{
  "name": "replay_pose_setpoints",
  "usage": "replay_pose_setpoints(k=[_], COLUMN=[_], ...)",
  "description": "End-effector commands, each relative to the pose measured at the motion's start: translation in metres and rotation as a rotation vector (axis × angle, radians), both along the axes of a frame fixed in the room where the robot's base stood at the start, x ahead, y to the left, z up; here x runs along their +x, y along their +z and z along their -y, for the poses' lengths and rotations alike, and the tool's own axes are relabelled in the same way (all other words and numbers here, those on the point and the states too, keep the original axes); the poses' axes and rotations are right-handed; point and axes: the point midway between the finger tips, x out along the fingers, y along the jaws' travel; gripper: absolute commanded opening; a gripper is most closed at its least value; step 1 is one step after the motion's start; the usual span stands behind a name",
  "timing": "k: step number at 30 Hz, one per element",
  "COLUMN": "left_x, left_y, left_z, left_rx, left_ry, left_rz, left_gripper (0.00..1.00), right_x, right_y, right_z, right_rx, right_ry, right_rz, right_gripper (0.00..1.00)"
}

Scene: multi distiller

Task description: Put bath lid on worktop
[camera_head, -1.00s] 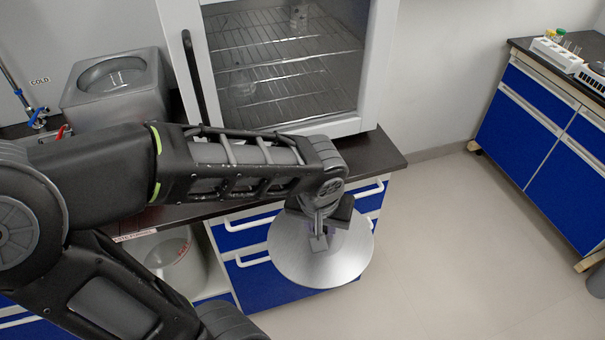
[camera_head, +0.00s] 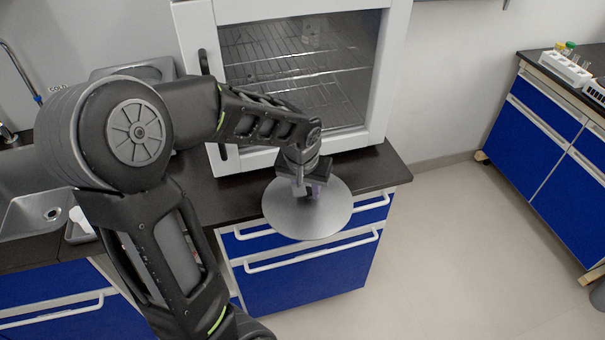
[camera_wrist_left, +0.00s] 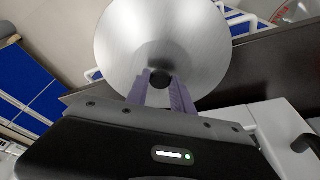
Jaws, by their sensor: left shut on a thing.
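The bath lid (camera_head: 290,216) is a round, flat silver metal disc. My left gripper (camera_head: 312,190) is shut on the knob at its middle. In the head view the lid overlaps the front edge of the dark worktop (camera_head: 365,172) and the blue drawers below; whether it touches the worktop I cannot tell. The left wrist view shows the lid (camera_wrist_left: 125,50) with my left gripper's fingers (camera_wrist_left: 160,88) around its dark knob, and the dark worktop (camera_wrist_left: 268,62) to the right. My right gripper is not in view.
A white oven-like cabinet (camera_head: 228,165) with a glass door and wire racks stands on the worktop behind the lid. A metal bath (camera_head: 150,72) is partly hidden behind my left arm. A sink (camera_head: 35,212) is at left. Another blue bench (camera_head: 535,135) stands at right.

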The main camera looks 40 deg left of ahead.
Motion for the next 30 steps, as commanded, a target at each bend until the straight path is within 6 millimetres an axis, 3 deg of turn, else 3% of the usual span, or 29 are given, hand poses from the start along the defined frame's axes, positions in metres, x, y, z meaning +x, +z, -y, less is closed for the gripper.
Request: replay_pose_setpoints(k=[8, 16, 18, 30], left_x=[0.002, 0.023, 0.022, 0.022], left_y=[0.001, 0.002, 0.002, -0.007], left_z=[-0.002, -0.034, -0.032, -0.031], left_rx=[0.000, 0.002, 0.001, 0.001], left_ry=[0.002, 0.002, -0.001, 0.000], left_rz=[0.001, 0.001, -0.001, 0.002], left_gripper=[0.00, 0.00, 0.00, 0.00], right_x=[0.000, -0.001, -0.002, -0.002], right_y=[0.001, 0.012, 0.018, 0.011], right_z=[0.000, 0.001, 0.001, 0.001], right_rx=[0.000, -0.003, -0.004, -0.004], right_ry=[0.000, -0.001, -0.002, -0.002], right_rz=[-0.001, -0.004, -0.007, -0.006], right_gripper=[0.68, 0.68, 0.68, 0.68])
